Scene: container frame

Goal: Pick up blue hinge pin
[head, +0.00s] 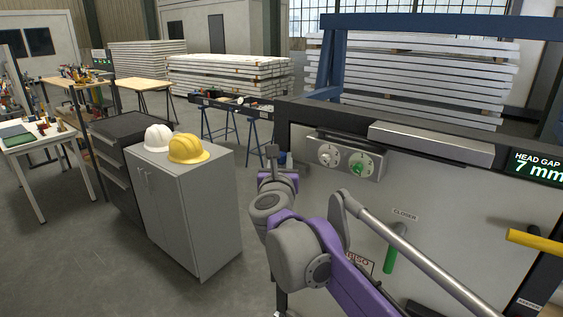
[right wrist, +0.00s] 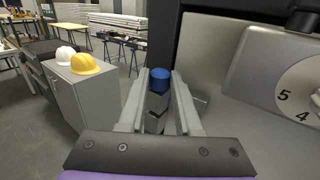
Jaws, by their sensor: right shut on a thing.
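The blue hinge pin (right wrist: 158,79) shows in the right wrist view, with a blue head and a grey metal body below it. It stands between the two fingers of my right gripper (right wrist: 160,90), which is shut on it. My left gripper is not in view.
The large panel (head: 460,215) bears dials (head: 345,160), a green handle (head: 390,252) and a yellow handle (head: 533,243). A grey cabinet (head: 205,215) with white and yellow helmets (head: 187,149) stands to the left. Open floor lies in front of the cabinet.

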